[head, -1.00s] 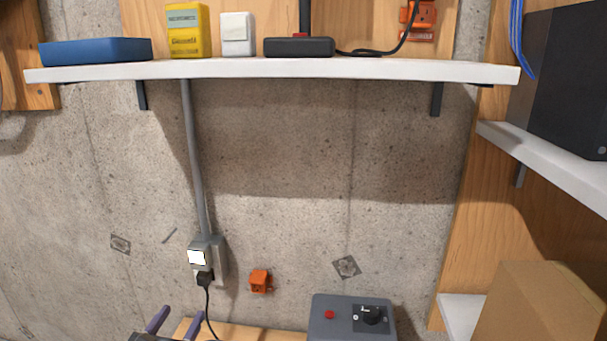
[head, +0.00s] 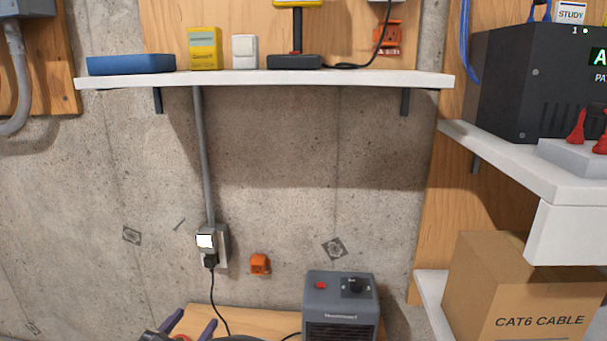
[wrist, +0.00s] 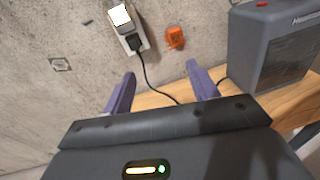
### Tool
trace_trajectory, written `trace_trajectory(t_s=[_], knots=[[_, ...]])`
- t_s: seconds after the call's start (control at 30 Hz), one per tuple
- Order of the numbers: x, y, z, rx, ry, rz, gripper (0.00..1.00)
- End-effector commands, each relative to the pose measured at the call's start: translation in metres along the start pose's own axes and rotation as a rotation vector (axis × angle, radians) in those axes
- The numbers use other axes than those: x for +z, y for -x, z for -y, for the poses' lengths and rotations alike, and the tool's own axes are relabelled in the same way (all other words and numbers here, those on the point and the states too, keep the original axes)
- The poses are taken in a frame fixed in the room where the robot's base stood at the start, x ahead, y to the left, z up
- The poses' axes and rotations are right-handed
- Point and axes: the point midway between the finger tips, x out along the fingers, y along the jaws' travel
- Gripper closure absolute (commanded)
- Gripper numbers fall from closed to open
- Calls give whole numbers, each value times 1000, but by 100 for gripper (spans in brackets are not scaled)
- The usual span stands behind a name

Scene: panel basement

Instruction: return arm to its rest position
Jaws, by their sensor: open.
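My gripper (wrist: 160,90) is open and empty in the wrist view, its two purple fingers spread apart above a wooden bench top. In the head view my gripper (head: 190,326) shows only in part at the bottom edge, left of a grey heater (head: 341,303). A black plug and cord hang from a wall outlet (head: 221,246). In the wrist view the cord (wrist: 150,82) passes behind the gap between the fingers. I cannot tell whether it touches them. Most of my arm is out of view.
A white shelf (head: 270,78) with several small items spans the wall above. At right, shelves carry a black device (head: 530,80) and a cardboard box (head: 530,290). The heater (wrist: 268,45) stands close to the right of my gripper. The concrete wall between shelf and bench is mostly bare.

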Motion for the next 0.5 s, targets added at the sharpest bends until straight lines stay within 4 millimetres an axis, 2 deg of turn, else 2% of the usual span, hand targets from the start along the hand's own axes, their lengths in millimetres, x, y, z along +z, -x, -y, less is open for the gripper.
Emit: trace_trajectory(t_s=[0.17, 0.27, 0.37, 0.47, 0.5], knots=[[19, -23, 42, -125, -100, -56, 41], [30, -35, 73, -217, -179, -95, 41], [43, -47, 114, -333, -287, -141, 41], [58, -54, 169, -493, -452, -198, 41], [65, -54, 197, -575, -545, -223, 41]])
